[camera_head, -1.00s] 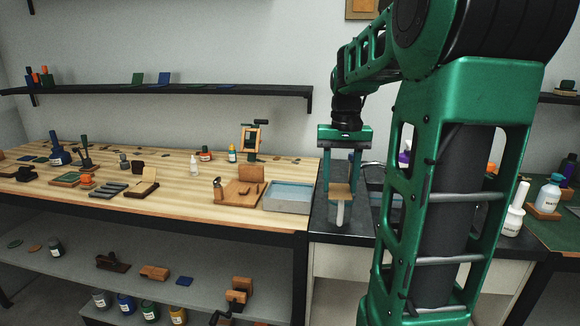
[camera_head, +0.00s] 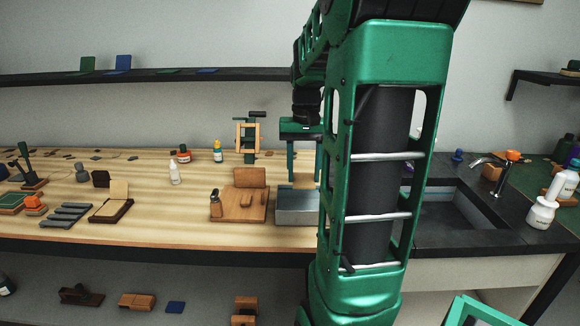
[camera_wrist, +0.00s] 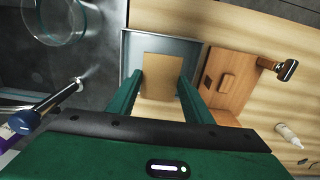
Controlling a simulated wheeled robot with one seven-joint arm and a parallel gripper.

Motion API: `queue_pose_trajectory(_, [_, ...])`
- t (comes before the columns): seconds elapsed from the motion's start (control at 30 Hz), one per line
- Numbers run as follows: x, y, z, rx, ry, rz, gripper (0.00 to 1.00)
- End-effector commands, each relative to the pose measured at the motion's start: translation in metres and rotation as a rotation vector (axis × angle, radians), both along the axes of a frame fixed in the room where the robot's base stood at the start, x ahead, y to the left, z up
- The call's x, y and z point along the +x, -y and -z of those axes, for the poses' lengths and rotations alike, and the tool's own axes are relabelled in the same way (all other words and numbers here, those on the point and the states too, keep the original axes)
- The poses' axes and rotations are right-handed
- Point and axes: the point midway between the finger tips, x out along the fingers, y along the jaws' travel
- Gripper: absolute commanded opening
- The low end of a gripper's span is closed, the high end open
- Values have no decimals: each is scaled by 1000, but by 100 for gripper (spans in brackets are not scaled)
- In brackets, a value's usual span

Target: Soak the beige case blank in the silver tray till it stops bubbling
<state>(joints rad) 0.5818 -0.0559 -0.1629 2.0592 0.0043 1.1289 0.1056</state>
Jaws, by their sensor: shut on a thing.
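My gripper (camera_head: 303,178) is shut on the beige case blank (camera_wrist: 162,72), which lies flat between its two fingers in the wrist view. In the head view the blank (camera_head: 303,173) is partly hidden by my arm. The silver tray (camera_head: 294,208) stands at the right end of the wooden bench, its right part hidden by my arm. In the wrist view the tray's rim (camera_wrist: 127,50) frames the blank. The blank appears above the tray; I cannot tell whether it touches liquid. No bubbles can be made out.
A wooden jig (camera_head: 240,204) stands just left of the tray. A small wooden press frame (camera_head: 247,137) and a white bottle (camera_head: 174,172) are on the bench. To the right is a dark counter with a sink (camera_head: 450,212) and a tap (camera_head: 494,170).

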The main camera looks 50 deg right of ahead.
Motion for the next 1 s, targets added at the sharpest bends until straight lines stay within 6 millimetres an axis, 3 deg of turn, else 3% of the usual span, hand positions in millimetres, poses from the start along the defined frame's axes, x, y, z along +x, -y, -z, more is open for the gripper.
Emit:
queue_pose_trajectory(0.7, [-4,6,63,1,-2,13,30])
queue_pose_trajectory(1.0, [-4,6,81,1,-1,12,30])
